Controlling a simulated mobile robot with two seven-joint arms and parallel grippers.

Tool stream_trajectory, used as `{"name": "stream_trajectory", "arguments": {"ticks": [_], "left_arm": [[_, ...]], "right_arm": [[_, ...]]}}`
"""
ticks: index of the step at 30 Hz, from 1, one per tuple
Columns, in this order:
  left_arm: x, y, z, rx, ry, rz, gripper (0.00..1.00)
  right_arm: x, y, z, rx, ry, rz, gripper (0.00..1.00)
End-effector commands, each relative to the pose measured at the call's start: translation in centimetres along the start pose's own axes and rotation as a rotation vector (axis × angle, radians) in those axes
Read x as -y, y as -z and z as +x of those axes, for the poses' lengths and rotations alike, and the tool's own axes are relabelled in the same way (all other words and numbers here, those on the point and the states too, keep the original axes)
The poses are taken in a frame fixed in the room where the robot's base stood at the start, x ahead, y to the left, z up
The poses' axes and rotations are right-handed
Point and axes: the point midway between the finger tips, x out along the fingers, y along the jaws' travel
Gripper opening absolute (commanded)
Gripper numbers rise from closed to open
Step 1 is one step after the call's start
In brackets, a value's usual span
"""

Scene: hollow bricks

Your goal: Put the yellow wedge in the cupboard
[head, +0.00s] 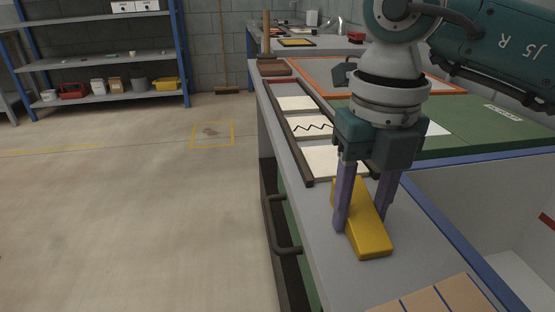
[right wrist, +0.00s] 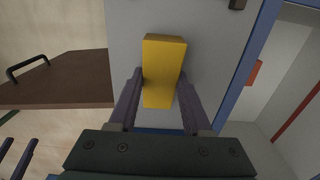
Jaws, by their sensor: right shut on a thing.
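The yellow wedge (head: 374,238) is between the fingers of my right gripper (head: 364,222), above or on the grey worktop; I cannot tell whether it touches. It slants down toward the camera. In the right wrist view the wedge (right wrist: 163,60) shows between both purple fingers of the right gripper (right wrist: 160,92), which is shut on it. At the lower left of that view, two more purple fingers, seemingly my left gripper (right wrist: 16,152), stand apart and empty. A dark handle (head: 272,225) is on the worktop's front side, possibly the cupboard's; its inside is not visible.
A brown panel (right wrist: 70,82) with a dark handle shows in the right wrist view. A dark-framed tray (head: 306,127) with pale tiles lies behind the wedge. A green board (head: 460,128) is at the right. Striped tan blocks (head: 440,300) are in front. Floor at left is clear.

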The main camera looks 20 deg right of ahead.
Motion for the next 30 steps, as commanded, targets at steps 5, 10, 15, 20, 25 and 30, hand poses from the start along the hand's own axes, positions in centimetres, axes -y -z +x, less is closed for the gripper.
{"name": "stream_trajectory", "arguments": {"ticks": [5,10,15,20,25,30], "left_arm": [[0.0,0.0,0.0,0.001,0.000,0.000,0.79],[0.0,-0.1,0.2,0.001,0.000,0.000,0.79],[-0.1,-0.1,0.2,0.001,-0.002,-0.003,0.79],[-0.2,-0.1,0.2,0.001,-0.005,-0.006,0.79],[-0.3,0.0,0.0,0.001,-0.007,-0.009,0.79],[-0.2,0.1,-0.6,0.001,-0.007,-0.009,0.79]], "right_arm": [[0.0,0.0,0.0,0.001,0.000,0.000,0.00],[0.0,0.0,0.2,0.000,0.000,0.000,0.57],[0.0,0.0,0.2,-0.001,-0.001,0.000,0.76],[0.0,0.0,0.2,-0.001,-0.001,0.000,0.79],[0.0,0.0,0.0,-0.001,-0.001,0.000,0.79],[0.0,-0.1,-2.0,0.004,-0.001,-0.001,0.79]]}}
